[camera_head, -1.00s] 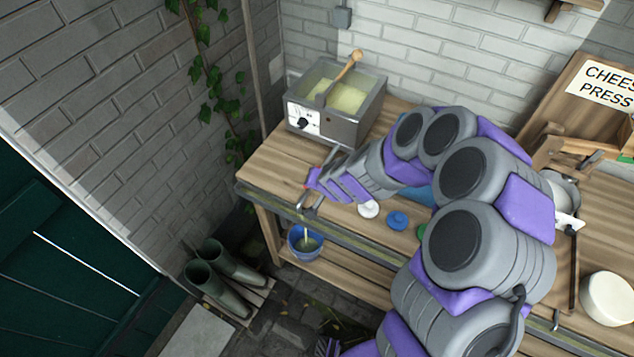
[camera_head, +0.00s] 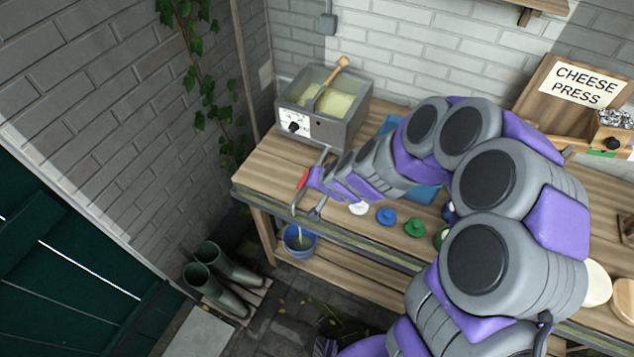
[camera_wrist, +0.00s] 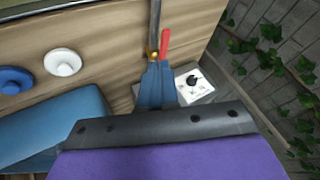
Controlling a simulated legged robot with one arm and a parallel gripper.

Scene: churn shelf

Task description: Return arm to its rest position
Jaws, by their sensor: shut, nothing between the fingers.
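My arm (camera_head: 505,180) is bent and reaches from the lower right over the wooden bench to its front left. Its end is low, close to the bench's front edge. In the wrist view, my gripper (camera_wrist: 157,68) has its fingers together and empty. A metal tool (camera_wrist: 155,22) with a red handle (camera_wrist: 164,43) appears right at the fingertips; I cannot tell whether they touch. In the head view the red handle (camera_head: 303,179) lies beside the arm's end. The arm hides part of the bench.
A grey heated vat (camera_head: 323,103) with a wooden spoon stands behind the arm's end. White (camera_head: 358,209), blue (camera_head: 386,216) and green (camera_head: 414,228) round pieces lie near the arm. A blue bucket (camera_head: 300,238) and boots (camera_head: 216,277) are below.

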